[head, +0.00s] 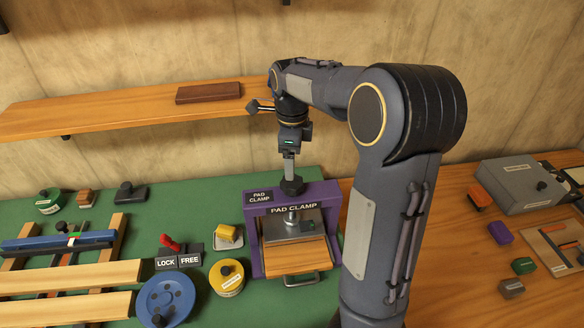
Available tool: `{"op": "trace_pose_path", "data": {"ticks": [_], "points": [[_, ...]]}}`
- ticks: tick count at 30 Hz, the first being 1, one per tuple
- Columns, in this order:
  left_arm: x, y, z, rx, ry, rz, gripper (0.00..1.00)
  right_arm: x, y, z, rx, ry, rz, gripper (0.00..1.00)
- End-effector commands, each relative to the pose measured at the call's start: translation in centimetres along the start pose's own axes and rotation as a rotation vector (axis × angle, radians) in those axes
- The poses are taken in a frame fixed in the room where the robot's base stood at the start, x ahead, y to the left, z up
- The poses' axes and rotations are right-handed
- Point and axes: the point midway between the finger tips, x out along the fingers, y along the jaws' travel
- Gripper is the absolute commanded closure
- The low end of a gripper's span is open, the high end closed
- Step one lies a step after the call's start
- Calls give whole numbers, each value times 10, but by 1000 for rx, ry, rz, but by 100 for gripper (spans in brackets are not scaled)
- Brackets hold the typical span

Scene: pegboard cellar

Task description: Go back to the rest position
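My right arm rises from the bottom right and bends over the bench. My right gripper (290,170) points straight down over the purple pad clamp (255,234). Its fingers are seen edge-on, with their tips at the dark knob (291,186) on top of the clamp; whether they grip it or only meet it, I cannot tell. Under the clamp's frame, a metal plate sits above a wooden block (290,260), with a metal handle in front. My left gripper is not in view.
A wooden shelf (120,111) with a brown block (208,92) runs behind my wrist. On the green mat (215,305) are a LOCK/FREE lever (172,244), a blue wheel (168,296), a yellow round tin (228,277) and wooden rails. A grey box (520,187) stands right.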

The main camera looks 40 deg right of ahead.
Motion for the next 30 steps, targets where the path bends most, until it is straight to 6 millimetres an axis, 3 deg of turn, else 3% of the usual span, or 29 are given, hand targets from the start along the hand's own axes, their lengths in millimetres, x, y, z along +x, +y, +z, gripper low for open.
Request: {"op": "trace_pose_path", "data": {"ticks": [20,23,25,30], "points": [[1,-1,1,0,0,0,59,-3,5,-1,-39,-20,6,22],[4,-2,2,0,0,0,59,-1,24,-6,-189,-94,15,22],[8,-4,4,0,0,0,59,-1,46,-10,-373,-176,4,22],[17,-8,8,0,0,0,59,-3,122,-16,-964,-365,-154,22]]}}
